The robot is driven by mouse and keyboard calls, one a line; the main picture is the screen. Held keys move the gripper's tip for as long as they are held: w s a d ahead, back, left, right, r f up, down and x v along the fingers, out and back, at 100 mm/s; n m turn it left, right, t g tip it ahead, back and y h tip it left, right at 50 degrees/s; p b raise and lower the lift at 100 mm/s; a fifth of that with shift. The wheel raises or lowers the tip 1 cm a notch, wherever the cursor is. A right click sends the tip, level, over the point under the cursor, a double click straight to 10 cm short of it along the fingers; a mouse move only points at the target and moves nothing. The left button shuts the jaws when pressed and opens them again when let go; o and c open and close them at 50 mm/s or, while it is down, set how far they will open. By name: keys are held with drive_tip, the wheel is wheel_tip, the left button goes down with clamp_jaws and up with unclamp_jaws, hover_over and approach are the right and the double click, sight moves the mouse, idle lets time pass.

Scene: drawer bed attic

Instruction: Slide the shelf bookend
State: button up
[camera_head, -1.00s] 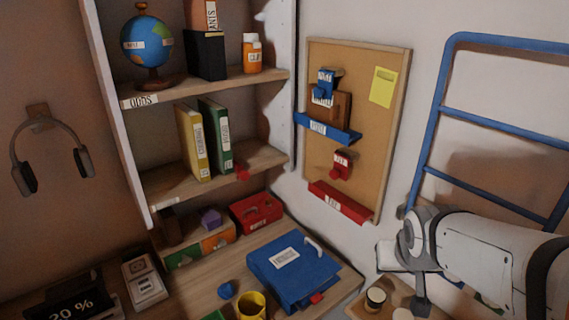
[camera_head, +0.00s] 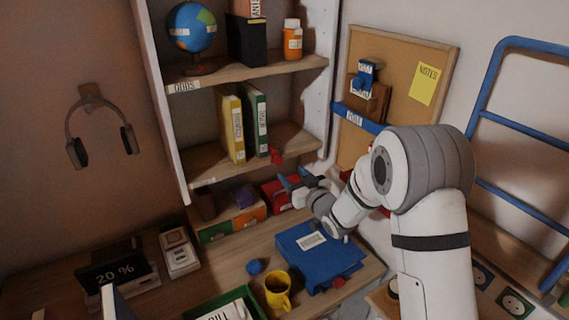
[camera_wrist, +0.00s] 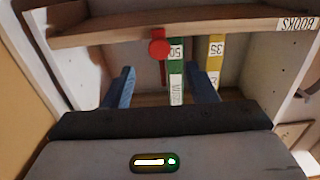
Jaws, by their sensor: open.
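The red bookend (camera_head: 276,156) stands on the middle shelf (camera_head: 215,176), at the right end of a green book (camera_head: 256,120) and a yellow book (camera_head: 233,130). In the wrist view, which is upside down, its round red knob (camera_wrist: 159,47) shows at the shelf's front edge, beside the green book (camera_wrist: 176,72). The yellow book (camera_wrist: 214,62) is farther right there. My gripper (camera_head: 292,181) is open and empty, below and right of the bookend. Its two blue fingers (camera_wrist: 161,76) are spread, with the knob beyond them and apart from them.
The bookcase's white right side panel (camera_head: 326,85) stands beside the shelf. A globe (camera_head: 192,28) and an orange bottle (camera_head: 292,42) are on the shelf above. Below are a red box (camera_head: 279,194), a blue binder (camera_head: 300,262) and a yellow mug (camera_head: 278,290). The shelf right of the bookend is free.

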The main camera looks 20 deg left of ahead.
sight(279, 161)
drive_tip(key=p+x, duration=0.2)
drive_tip(key=x, duration=0.5)
drive_tip(key=shift+d, duration=0.1)
drive_tip(key=shift+c, duration=0.4)
clamp_jaws()
